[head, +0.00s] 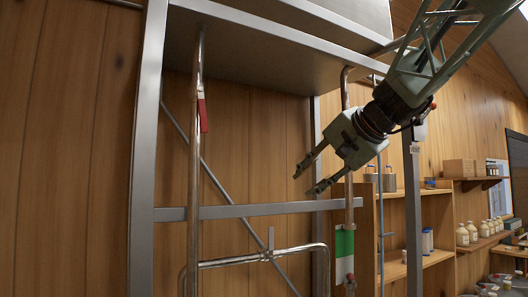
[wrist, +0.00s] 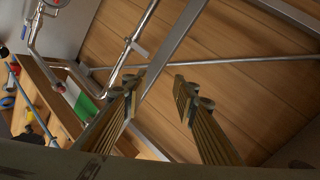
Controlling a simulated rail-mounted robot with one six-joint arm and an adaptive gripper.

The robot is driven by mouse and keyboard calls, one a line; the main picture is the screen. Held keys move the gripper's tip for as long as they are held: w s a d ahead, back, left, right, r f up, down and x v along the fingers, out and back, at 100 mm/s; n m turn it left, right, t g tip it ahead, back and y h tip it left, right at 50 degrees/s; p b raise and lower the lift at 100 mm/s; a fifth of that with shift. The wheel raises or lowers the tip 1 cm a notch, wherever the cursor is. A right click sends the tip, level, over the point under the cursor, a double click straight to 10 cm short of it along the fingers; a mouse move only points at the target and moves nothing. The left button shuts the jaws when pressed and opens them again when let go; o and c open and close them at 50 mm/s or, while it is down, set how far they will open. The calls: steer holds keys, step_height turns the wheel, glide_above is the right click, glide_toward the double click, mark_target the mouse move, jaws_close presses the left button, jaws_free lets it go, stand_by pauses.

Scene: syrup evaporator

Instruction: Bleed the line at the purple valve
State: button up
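No purple valve shows in either view. A valve with a long red handle (head: 203,112) sits on the left vertical pipe (head: 195,160) in the head view. A valve with a grey lever (head: 270,242) sits on the lower horizontal pipe (head: 230,261), and what seems to be the same lever shows in the wrist view (wrist: 138,47). My gripper (head: 306,178) is open and empty, pointing left and down in front of the frame, apart from the valves. Both fingers show in the wrist view (wrist: 157,90) with a gap between them.
A steel frame post (head: 146,150) stands at left, with a crossbar (head: 260,209) below my gripper. Wooden shelves (head: 437,258) with bottles stand at right. Wooden wall lies behind the frame.

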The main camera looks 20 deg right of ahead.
steer(key=s+d+r+m+t+h+p, duration=0.2)
steer(key=s+d+r+m+h, duration=0.1)
steer(key=d+r, duration=0.9)
steer(key=s+d+r+m+t+h+p, duration=0.2)
steer(key=d+r+m, duration=0.4)
steer(key=d+r, duration=0.6)
steer(key=s+d+t+h, duration=0.1)
steer(key=d, duration=0.2)
steer(key=shift+s+d+r+m, duration=0.15)
steer(key=shift+s+d+m, duration=0.15)
steer(key=shift+w, duration=0.1)
steer(key=shift+r+p+x, duration=0.15)
steer(key=shift+p+x, duration=0.6)
steer(key=shift+x, duration=2.65)
steer(key=shift+r+p+x, duration=0.1)
steer(key=shift+p+x, duration=0.65)
steer(key=shift+x, duration=2.7)
steer(key=shift+c, duration=0.6)
jaws_close()
